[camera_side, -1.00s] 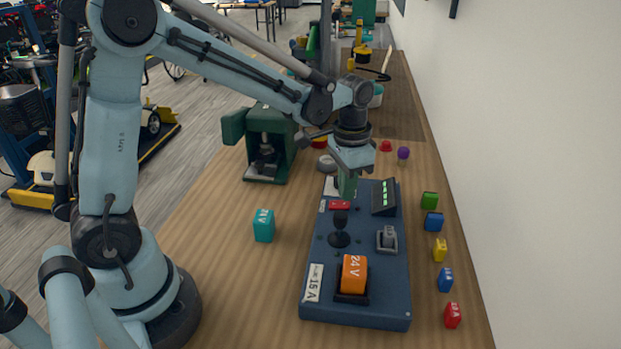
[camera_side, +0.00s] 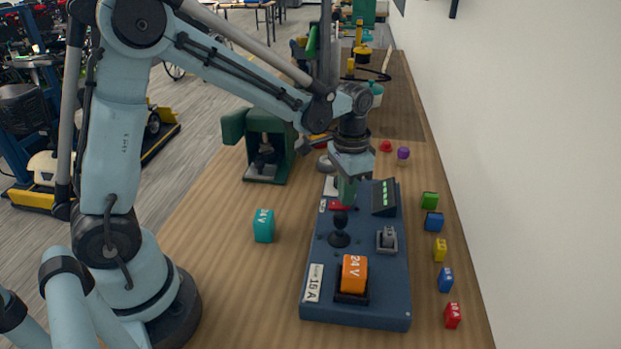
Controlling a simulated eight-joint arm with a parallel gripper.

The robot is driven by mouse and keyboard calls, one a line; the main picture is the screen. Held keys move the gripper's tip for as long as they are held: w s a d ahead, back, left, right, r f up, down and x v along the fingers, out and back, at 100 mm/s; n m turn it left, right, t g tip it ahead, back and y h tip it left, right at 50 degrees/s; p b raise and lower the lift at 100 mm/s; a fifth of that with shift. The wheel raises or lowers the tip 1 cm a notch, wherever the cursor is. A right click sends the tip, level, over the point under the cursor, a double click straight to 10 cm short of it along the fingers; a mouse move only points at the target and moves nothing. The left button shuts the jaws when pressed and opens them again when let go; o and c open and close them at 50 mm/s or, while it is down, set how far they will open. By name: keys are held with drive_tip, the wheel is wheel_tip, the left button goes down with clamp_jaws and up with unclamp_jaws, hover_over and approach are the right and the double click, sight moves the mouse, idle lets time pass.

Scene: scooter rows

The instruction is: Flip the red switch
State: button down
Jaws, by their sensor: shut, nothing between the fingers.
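The red switch (camera_side: 337,205) is a small red piece near the far left of the dark blue panel (camera_side: 380,283). It is partly hidden behind my gripper's fingertips and the black joystick. The switch's tilt is too small to make out.
The panel also bears a black joystick (camera_side: 340,231), a grey switch (camera_side: 387,239), an orange 24 V block (camera_side: 354,273) and a display with green lights (camera_side: 384,198). A teal block (camera_side: 263,226) stands left. Several coloured blocks line the right, beside the wall.

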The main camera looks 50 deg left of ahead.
drive_tip(key=shift+f, duration=0.2)
drive_tip(key=shift+r, duration=3.5)
drive_tip(key=s+a+r+n+t, duration=0.1)
drive_tip(key=s+n+t, duration=0.2)
drive_tip(key=s+t, duration=0.4)
drive_tip(key=shift+s+r, duration=0.25)
drive_tip(key=shift+s, duration=1.8)
